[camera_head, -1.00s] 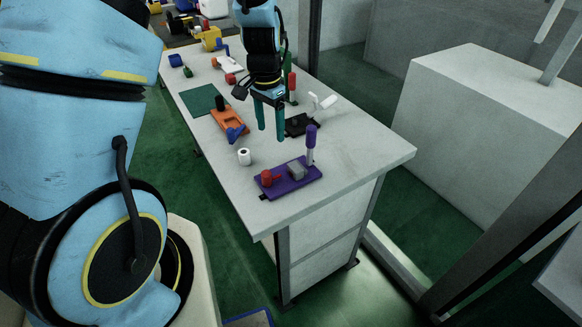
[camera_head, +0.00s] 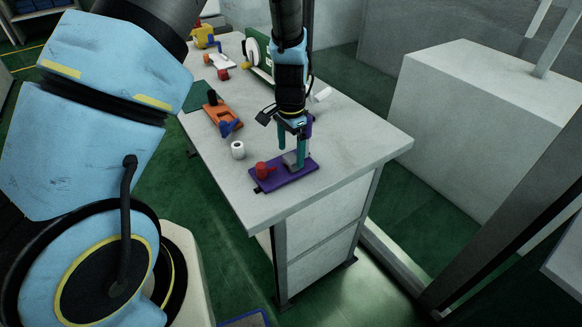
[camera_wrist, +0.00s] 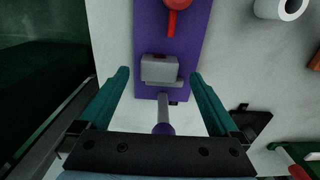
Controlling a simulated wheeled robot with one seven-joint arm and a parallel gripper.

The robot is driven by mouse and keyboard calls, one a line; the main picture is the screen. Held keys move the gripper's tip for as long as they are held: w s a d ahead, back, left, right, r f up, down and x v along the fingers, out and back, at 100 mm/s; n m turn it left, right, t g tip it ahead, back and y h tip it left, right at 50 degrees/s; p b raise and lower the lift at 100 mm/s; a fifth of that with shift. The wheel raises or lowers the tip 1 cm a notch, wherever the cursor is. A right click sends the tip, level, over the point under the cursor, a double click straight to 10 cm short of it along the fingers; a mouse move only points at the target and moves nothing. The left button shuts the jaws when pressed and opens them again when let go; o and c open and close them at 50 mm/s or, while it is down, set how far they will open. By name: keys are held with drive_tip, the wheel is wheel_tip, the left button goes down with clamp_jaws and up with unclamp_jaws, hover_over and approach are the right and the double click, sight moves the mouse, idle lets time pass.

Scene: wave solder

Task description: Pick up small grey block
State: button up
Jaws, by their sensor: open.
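The small grey block (camera_head: 289,160) sits on the purple tray (camera_head: 262,184) near the front of the table. My gripper (camera_head: 291,168) is open and low over the tray, with its teal fingers at the block in the head view. In the wrist view the block (camera_wrist: 161,69) lies between and slightly beyond the fingertips of my gripper (camera_wrist: 160,72), with a gap on both sides. I cannot tell whether the fingers reach down to its height. A purple-and-grey handle (camera_wrist: 164,125) stands nearer my palm, between the fingers.
A red piece (camera_head: 263,170) is on the same tray, left of the block. A white roll (camera_head: 238,150) stands beside the tray. An orange tray (camera_head: 218,117) with a blue piece lies farther back. The table's front edge (camera_head: 300,208) is close, with clear top to the right.

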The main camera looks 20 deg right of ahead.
sight(291, 158)
wheel_tip(291, 158, down, 3)
drive_tip(key=shift+f+b, duration=0.15)
drive_tip(key=shift+b, duration=0.6)
drive_tip(key=shift+s, duration=0.1)
clamp_jaws()
